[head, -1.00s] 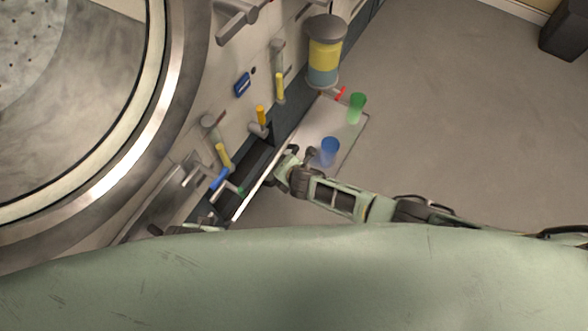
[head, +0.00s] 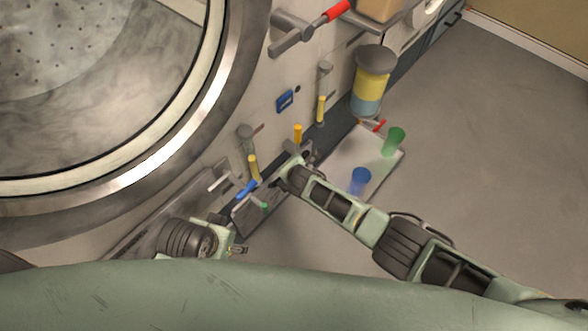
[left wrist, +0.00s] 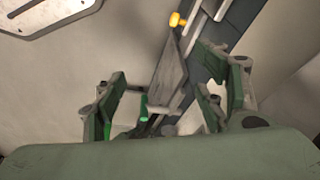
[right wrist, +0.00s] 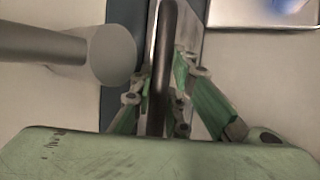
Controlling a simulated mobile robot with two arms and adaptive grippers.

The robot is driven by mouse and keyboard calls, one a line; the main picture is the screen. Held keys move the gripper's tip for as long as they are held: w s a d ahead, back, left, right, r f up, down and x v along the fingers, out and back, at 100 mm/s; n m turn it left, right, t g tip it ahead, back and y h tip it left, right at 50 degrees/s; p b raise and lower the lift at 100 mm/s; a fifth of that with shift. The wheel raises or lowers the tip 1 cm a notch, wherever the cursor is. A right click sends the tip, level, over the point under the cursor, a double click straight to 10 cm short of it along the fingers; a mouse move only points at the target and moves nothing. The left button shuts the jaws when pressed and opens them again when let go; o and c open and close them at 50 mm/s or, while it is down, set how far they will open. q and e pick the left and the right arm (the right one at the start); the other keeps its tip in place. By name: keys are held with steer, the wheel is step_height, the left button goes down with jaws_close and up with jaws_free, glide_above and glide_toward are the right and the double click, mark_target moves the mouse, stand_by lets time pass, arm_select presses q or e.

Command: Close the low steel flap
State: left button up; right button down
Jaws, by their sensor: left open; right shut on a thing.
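The low steel flap (head: 256,208) is a narrow grey panel low on the machine front, tilted out from it. My right gripper (head: 284,176) is at the flap's upper part in the head view. In the right wrist view the right gripper (right wrist: 160,104) is shut on the flap's edge (right wrist: 166,50), which stands between its fingers. My left gripper (head: 240,249) is low, near the flap's near end, open and empty. In the left wrist view the left gripper (left wrist: 165,105) has its fingers wide apart, with the flap (left wrist: 172,75) beyond them. The gap behind the flap is mostly hidden.
A low tray (head: 345,160) right of the flap holds a blue cup (head: 360,181) and a green cup (head: 394,141). A yellow-blue canister (head: 371,85) is on the machine front. Yellow handles (head: 253,167) and a blue handle (head: 246,190) stick out near the flap. Floor at right is clear.

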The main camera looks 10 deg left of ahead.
steer(key=shift+w+a+r, duration=0.25)
steer(key=shift+a+r, duration=0.1)
steer(key=c, duration=2)
jaws_free()
steer(key=shift+f, duration=0.1)
steer(key=shift+s, duration=0.1)
steer(key=shift+s+d+r, duration=0.2)
steer(key=shift+s+r, duration=0.1)
steer(key=shift+v, duration=5.45)
